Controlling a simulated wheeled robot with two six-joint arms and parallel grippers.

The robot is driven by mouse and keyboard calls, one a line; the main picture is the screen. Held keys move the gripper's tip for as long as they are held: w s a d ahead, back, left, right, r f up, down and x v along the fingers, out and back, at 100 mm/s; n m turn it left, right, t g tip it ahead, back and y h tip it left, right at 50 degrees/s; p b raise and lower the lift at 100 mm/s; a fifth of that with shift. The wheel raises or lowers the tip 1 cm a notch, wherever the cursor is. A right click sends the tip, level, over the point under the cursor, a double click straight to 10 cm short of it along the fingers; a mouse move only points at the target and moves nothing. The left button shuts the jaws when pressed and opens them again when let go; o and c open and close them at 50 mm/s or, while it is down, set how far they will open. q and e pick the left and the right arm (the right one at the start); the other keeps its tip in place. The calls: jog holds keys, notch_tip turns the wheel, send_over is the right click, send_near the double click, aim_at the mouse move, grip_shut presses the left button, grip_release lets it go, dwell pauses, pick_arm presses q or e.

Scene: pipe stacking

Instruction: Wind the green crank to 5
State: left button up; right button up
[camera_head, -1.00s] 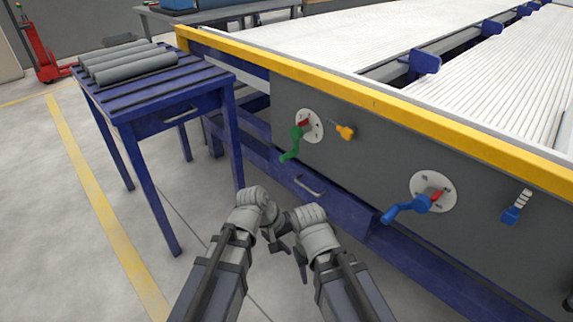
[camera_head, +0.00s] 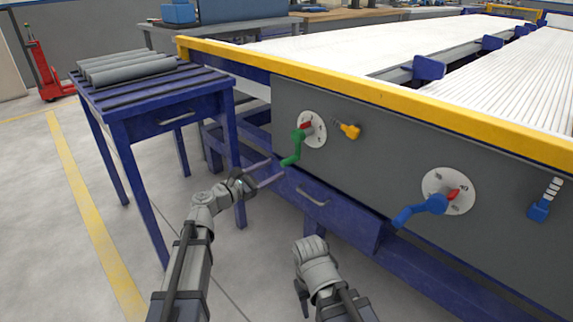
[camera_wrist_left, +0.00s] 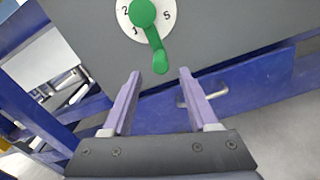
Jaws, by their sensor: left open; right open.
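The green crank (camera_head: 294,150) is on a white numbered dial (camera_head: 318,130) on the grey side panel, with its handle hanging down and a red pointer (camera_head: 305,125) beside its hub. In the left wrist view, the crank (camera_wrist_left: 152,38) covers part of the dial (camera_wrist_left: 168,22); 1, 2 and 5 show around it. Its handle end lies ahead of and between my open fingers, apart from them. My left gripper (camera_head: 268,173) is open and empty, just below and left of the handle. My right gripper (camera_head: 302,292) is low at the front, away from the crank, its fingers partly hidden.
A yellow knob (camera_head: 349,131) is right of the green crank. A blue crank (camera_head: 420,210) on its own dial and a blue switch (camera_head: 538,210) are further right. A drawer handle (camera_head: 312,197) is below. A blue table (camera_head: 150,100) with grey pipes (camera_head: 130,68) stands left.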

aim_at(282, 165)
pick_arm(q)
jog(key=x, duration=0.6)
jog(key=shift+w+d+f, duration=0.1)
jog(key=shift+w+d, duration=0.1)
jog(key=shift+d, duration=0.05)
grip_shut()
dwell(1.2)
